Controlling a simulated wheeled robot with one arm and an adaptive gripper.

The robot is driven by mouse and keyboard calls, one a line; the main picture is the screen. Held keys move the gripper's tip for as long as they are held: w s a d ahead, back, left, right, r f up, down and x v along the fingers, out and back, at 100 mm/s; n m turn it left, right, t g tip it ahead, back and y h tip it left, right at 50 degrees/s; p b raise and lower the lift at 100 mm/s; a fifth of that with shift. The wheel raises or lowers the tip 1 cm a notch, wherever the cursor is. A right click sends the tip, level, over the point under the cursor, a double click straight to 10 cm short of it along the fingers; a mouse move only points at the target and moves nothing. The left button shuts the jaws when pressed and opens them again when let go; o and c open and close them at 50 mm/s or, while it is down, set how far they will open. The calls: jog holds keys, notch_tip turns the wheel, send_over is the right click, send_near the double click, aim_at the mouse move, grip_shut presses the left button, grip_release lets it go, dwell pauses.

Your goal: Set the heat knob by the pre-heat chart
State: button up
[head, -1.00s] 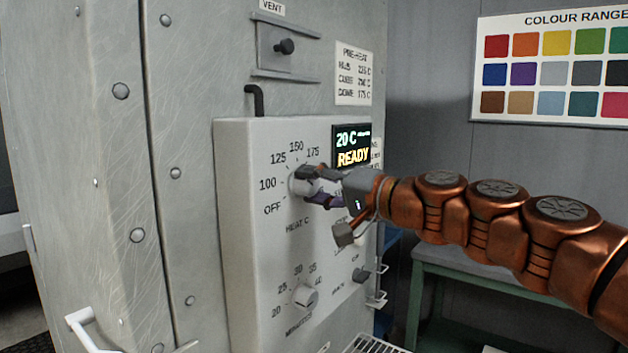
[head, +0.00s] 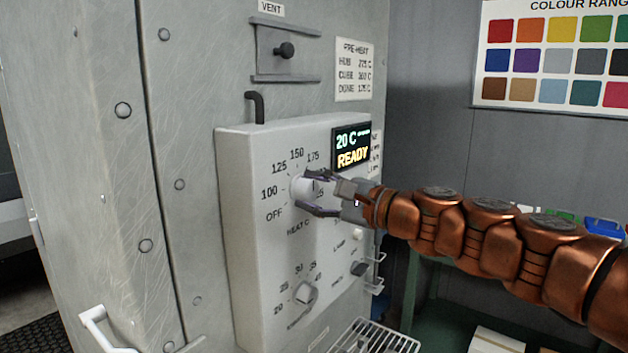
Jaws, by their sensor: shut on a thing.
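The white heat knob (head: 301,188) is on the grey control panel (head: 243,172), inside a ring of marks with OFF, 100, 125, 150 and 175 readable; the marks to the right are partly hidden by my gripper. My gripper (head: 314,192) is shut on the heat knob, one finger above it and one below. I cannot tell the knob's pointer direction. The pre-heat chart (head: 354,70) hangs above the panel with HUB, CUBE and DOME lines; its figures are blurred, the DOME line looking like 175 C. The display (head: 351,148) reads 20 C and READY.
A minutes knob (head: 305,293) sits below, with a small dark switch (head: 358,269) to its right. A vent slide (head: 285,49) is above the panel. A white handle (head: 100,328) juts out at lower left. A wire rack (head: 375,338) is below the panel.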

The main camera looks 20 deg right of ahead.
aim_at(314, 191)
jog(key=m+p, duration=0.4)
jog(key=m, duration=0.1)
jog(key=shift+r, duration=0.2)
jog(key=shift+f+m+p, duration=0.15)
jog(key=shift+m+p, duration=0.8)
jog(key=shift+m, duration=0.45)
jog(key=shift+f, duration=0.1)
jog(key=o, duration=1.1)
jog(key=shift+o, duration=0.2)
jog(key=shift+v, duration=1.65)
jog(key=v, duration=0.8)
jog(key=shift+s+d, duration=0.25)
jog(key=shift+s, duration=0.05)
